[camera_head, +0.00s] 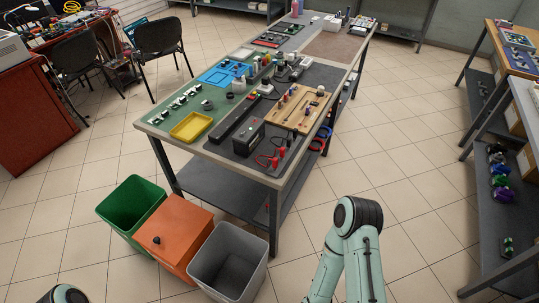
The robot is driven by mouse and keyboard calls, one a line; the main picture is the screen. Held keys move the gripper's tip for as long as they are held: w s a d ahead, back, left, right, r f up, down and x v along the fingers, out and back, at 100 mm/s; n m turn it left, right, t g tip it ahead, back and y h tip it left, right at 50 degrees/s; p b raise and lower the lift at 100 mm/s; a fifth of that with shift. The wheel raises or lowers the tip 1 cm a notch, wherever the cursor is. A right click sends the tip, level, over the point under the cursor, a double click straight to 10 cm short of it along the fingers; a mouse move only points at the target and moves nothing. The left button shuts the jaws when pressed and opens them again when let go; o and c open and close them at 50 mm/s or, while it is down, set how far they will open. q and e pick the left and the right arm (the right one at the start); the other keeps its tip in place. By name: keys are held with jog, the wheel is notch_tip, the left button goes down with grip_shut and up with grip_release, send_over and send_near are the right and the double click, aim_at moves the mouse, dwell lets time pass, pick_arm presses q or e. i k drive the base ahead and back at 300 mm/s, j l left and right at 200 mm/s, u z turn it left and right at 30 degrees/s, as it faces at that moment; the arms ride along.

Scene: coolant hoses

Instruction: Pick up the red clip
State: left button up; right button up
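Small red pieces (274,161) that look like clips lie on the dark mat near the table's front right corner, beside a dark box-shaped unit (249,137). They are too small to tell apart clearly. Only links of my two arms show, at the bottom left and bottom centre right. Neither gripper is in view.
The long worktable (207,153) holds a yellow tray (191,126), a blue tray (222,73) and a wooden board (297,108). Green (132,204), orange (173,235) and grey (229,262) bins stand before it. Shelving (500,150) is at right. Floor between is clear.

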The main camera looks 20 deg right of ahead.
aim_at(275, 161)
jog(key=i+l+u, duration=0.15)
jog(key=l, duration=0.4)
jog(key=l+u, duration=0.15)
jog(key=l, duration=0.9)
jog(key=i+l, duration=0.15)
jog(key=l, duration=0.4)
jog(key=u, duration=0.05)
